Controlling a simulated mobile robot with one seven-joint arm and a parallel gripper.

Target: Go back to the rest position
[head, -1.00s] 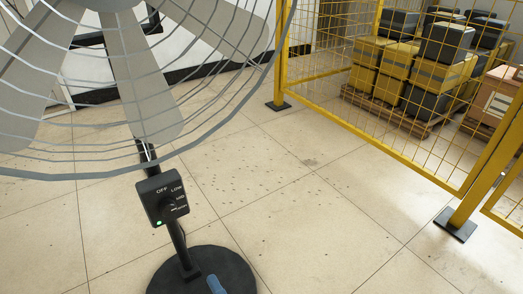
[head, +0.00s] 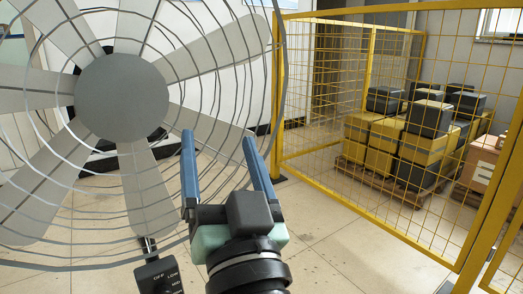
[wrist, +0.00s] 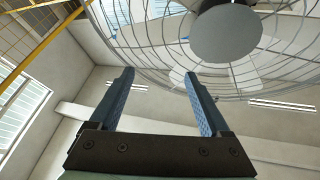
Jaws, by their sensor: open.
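My gripper (head: 218,150) is open and empty, with its two blue fingers pointing up in the head view. It is raised at the lower middle of the picture, in front of the right part of a large grey fan (head: 122,98). In the wrist view my gripper (wrist: 160,85) shows its fingers wide apart with nothing between them. The fan (wrist: 226,34) is above and to the right there, with the ceiling behind. The fan's black control box (head: 159,277) is partly cut off at the bottom edge of the head view.
A yellow mesh fence (head: 385,205) stands to the right. Behind it, stacked black and yellow boxes (head: 425,148) sit on a pallet, with a brown box (head: 482,165) beside them. Tiled floor (head: 345,255) is clear between my gripper and the fence.

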